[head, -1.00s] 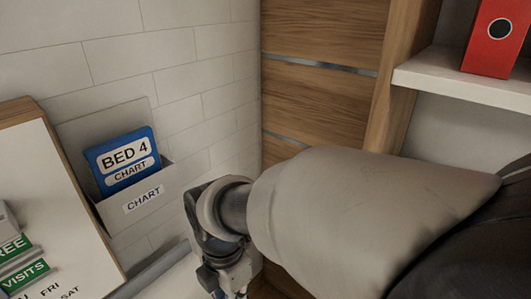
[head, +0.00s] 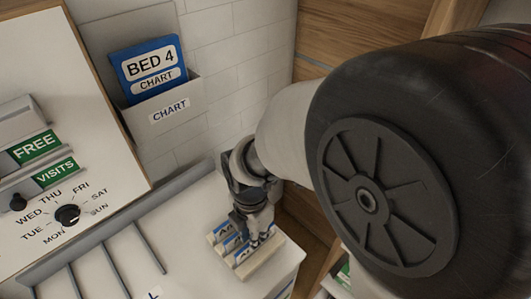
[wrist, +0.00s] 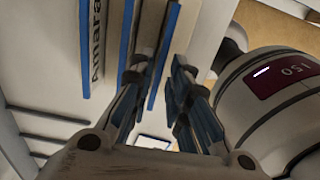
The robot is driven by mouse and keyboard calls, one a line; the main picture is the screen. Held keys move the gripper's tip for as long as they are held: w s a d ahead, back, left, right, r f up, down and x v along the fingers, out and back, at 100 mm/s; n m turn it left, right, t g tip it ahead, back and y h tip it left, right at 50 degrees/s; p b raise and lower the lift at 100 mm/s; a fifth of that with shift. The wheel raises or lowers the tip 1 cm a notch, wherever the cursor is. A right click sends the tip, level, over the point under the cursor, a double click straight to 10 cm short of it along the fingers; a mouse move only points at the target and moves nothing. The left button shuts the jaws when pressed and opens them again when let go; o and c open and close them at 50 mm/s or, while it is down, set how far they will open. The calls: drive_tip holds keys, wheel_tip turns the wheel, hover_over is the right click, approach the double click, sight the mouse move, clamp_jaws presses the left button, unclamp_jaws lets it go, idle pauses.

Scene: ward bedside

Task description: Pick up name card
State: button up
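Several white name cards with blue edges (head: 222,231) stand in a pale slotted holder (head: 259,262) on the white surface, below my gripper's wrist in the head view. In the wrist view, one card (wrist: 94,45) shows part of a name, "Amara", and other blue-edged cards stand beside it. My gripper (head: 254,238) points down at the holder. I cannot tell whether that card lies between the fingers or touches one.
A white board (head: 105,130) with green FREE and VISITS tags and a black day dial stands at left. A wall pocket (head: 175,122) holds a blue BED 4 chart. Grey dividers (head: 112,270) cross the white surface. Wooden panels (head: 345,50) stand behind my arm.

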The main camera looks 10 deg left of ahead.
drive_tip(key=f+b, duration=0.1)
drive_tip(key=f, duration=0.1)
drive_tip(key=f+b, duration=0.1)
drive_tip(key=f, duration=0.2)
drive_tip(key=shift+w+d, duration=0.1)
drive_tip(key=shift+w, duration=0.1)
drive_tip(key=shift+r, duration=0.1)
clamp_jaws()
